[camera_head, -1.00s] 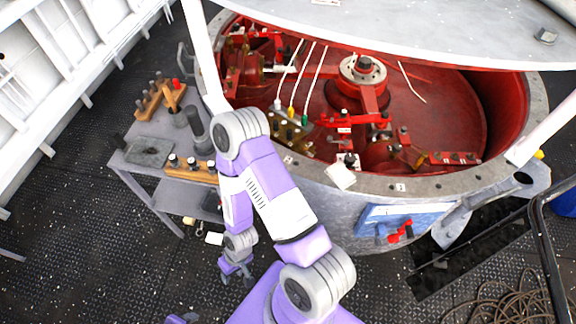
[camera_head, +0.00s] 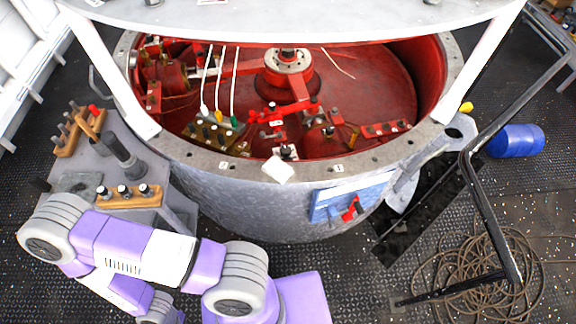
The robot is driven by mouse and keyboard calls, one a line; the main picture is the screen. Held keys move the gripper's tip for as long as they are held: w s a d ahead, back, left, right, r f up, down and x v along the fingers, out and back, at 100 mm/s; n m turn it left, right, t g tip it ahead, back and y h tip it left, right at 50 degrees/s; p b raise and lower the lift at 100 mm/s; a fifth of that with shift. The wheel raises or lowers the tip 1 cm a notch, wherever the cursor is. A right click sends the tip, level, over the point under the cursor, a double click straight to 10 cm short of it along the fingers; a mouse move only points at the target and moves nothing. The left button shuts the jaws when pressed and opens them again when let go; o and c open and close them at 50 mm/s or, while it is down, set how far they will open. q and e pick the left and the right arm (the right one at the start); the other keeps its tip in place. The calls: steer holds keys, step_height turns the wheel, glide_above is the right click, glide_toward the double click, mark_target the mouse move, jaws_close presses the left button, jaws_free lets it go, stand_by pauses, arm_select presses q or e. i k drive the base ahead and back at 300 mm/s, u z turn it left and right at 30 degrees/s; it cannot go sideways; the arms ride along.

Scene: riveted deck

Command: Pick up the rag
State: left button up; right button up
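A small white square piece (camera_head: 278,169) lies on the front rim of the large drum and hangs slightly over its edge. It may be the rag, but it is too small to tell cloth from card. A flat grey patch (camera_head: 76,182) on the side table could also be a cloth. My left arm reaches across the lower left, in front of the side table, with its elbow at the far left. Its gripper is below the picture's edge. My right gripper is not in view.
The grey drum (camera_head: 235,205) has an open red interior with fittings and a raised lid above. The side table (camera_head: 95,160) carries wooden racks (camera_head: 130,197) and dark cylinders. A blue panel (camera_head: 330,205), a black rail (camera_head: 477,190), coiled hose (camera_head: 480,275) and a blue barrel (camera_head: 515,140) are at right.

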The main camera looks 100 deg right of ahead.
mark_target(275, 168)
steer(key=k, duration=0.95)
steer(key=z, duration=0.2)
